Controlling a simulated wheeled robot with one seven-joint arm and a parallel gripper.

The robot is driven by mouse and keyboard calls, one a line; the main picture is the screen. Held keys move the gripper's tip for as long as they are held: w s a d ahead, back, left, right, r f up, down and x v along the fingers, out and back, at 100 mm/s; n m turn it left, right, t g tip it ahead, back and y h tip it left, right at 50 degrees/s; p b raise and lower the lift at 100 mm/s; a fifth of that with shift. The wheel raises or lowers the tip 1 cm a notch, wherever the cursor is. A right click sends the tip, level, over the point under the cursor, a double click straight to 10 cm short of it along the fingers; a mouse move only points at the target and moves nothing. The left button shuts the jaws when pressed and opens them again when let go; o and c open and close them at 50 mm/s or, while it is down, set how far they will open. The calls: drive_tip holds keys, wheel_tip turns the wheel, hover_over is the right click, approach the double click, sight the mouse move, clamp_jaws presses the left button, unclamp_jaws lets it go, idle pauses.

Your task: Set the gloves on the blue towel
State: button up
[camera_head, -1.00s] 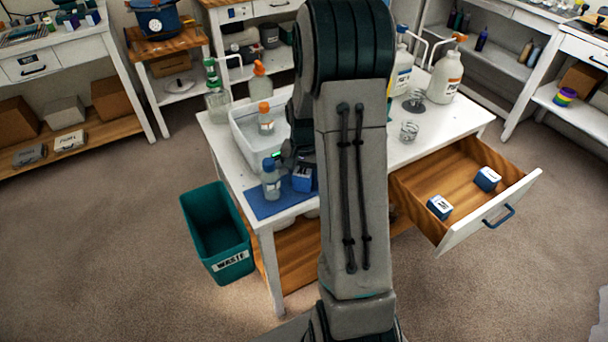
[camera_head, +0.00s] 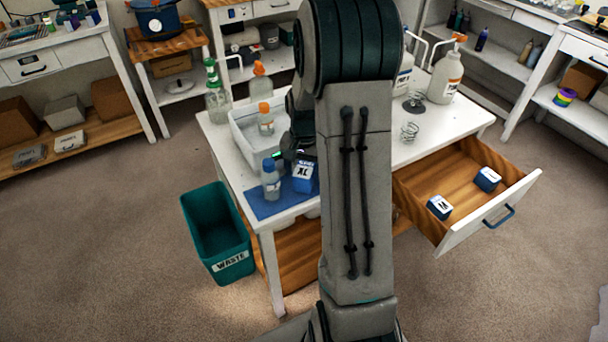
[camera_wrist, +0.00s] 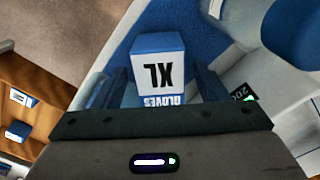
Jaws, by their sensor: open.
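The gloves are a blue-and-white box marked "GLOVES XL" (camera_head: 304,178). It sits on the blue towel (camera_head: 262,204) at the table's near left corner, and also shows in the wrist view (camera_wrist: 158,62). My gripper (camera_wrist: 158,84) is open, with one finger on each side of the box's near end. I cannot tell whether either finger touches it. In the head view my arm hides most of the gripper. The towel also shows behind the box in the wrist view (camera_wrist: 205,22).
A blue-capped bottle (camera_head: 270,180) stands on the towel just left of the box. A white tub (camera_head: 243,140) is behind. An open drawer (camera_head: 440,175) at right holds two small blue-and-white boxes. A teal waste bin (camera_head: 216,230) stands left of the table.

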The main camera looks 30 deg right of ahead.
sight(303, 170)
wheel_tip(303, 170, up, 9)
drive_tip(key=shift+r, duration=0.1)
drive_tip(key=shift+s+a+r, duration=0.1)
drive_tip(key=shift+a+r, duration=0.05)
drive_tip(key=shift+r, duration=0.15)
drive_tip(key=s+a+r+n+t, duration=0.1)
drive_tip(key=s+a+n, duration=0.3)
drive_tip(key=s, duration=0.5)
drive_tip(key=s+a+r+n+t, duration=0.1)
drive_tip(key=s+a+r+n, duration=0.3)
drive_tip(key=s+a, duration=0.5)
drive_tip(key=shift+s+a+r+t, duration=0.2)
drive_tip(key=shift+s+a+t, duration=0.1)
drive_tip(key=shift+t, duration=0.1)
drive_tip(key=shift+c, duration=0.4)
